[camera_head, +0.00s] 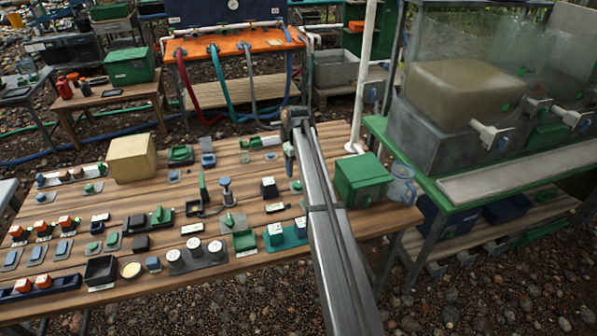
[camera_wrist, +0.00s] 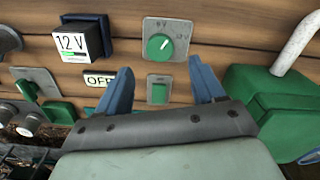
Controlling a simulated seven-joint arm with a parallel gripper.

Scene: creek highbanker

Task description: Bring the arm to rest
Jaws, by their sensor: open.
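My gripper (camera_wrist: 160,66) is open and empty in the wrist view, its two blue fingers spread apart. It is over the wooden table (camera_head: 75,215), with a plate bearing a green rocker (camera_wrist: 159,90) seen between the fingers. A plate with a round green knob (camera_wrist: 159,46) lies just beyond the fingertips. In the head view my arm reaches in from the bottom, and a blue finger (camera_head: 289,157) shows at its far end. The gap between the fingers is hidden there.
A green box (camera_head: 362,177) and a clear blue jug (camera_head: 401,186) stand right of my arm. A dark block marked 12 V (camera_wrist: 80,42) and an OFF label (camera_wrist: 98,82) lie left of the fingers. A tan block (camera_head: 131,158) and several small parts cover the table's left.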

